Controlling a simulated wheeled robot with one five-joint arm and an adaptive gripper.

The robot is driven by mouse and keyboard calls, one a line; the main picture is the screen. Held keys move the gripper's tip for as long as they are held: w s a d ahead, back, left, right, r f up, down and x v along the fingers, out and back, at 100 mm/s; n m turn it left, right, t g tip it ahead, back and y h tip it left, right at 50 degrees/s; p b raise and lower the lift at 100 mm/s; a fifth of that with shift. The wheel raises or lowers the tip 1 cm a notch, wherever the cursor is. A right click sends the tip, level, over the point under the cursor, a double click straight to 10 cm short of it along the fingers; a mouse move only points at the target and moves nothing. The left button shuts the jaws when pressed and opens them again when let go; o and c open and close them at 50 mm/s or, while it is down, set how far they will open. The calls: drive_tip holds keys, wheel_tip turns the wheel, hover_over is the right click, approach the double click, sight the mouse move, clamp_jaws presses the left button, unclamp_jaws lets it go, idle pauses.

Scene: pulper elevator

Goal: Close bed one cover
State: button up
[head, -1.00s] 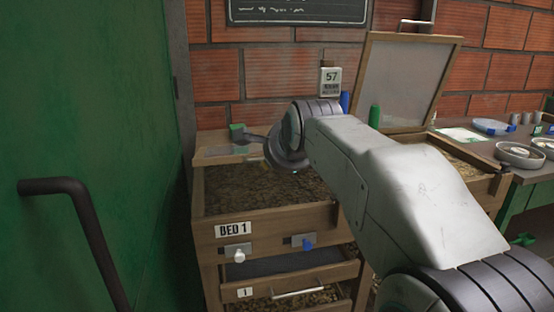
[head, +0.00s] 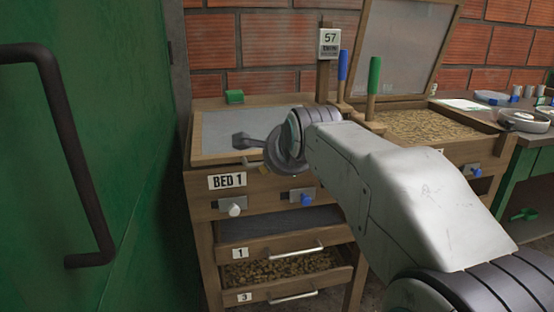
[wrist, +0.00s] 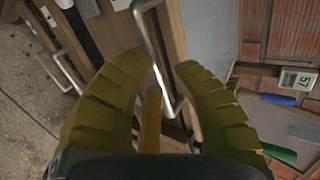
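The bed one cover (head: 220,130), a pale grey panel in a wooden frame, lies down over the bed one box (head: 203,190), labelled BED 1. It looks flat; whether a small gap stays under its front edge I cannot tell. My gripper (wrist: 158,68) is at the front of the bed, its yellow fingers spread apart. A metal handle (wrist: 157,50) shows between and just beyond the fingertips; contact is unclear. In the head view my wrist hides most of the gripper and the cover's front right part.
A second bed (head: 430,127) stands open at right, its cover (head: 405,45) raised. Blue (head: 343,65) and green (head: 374,75) handles stand between the beds. A small green block (head: 235,97) is behind the cover. A green door (head: 90,200) with a dark handle (head: 70,150) is close at left.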

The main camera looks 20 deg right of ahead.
drive_tip(key=o, duration=0.4)
drive_tip(key=shift+s, duration=0.1)
drive_tip(key=v, duration=1.2)
idle(0.4)
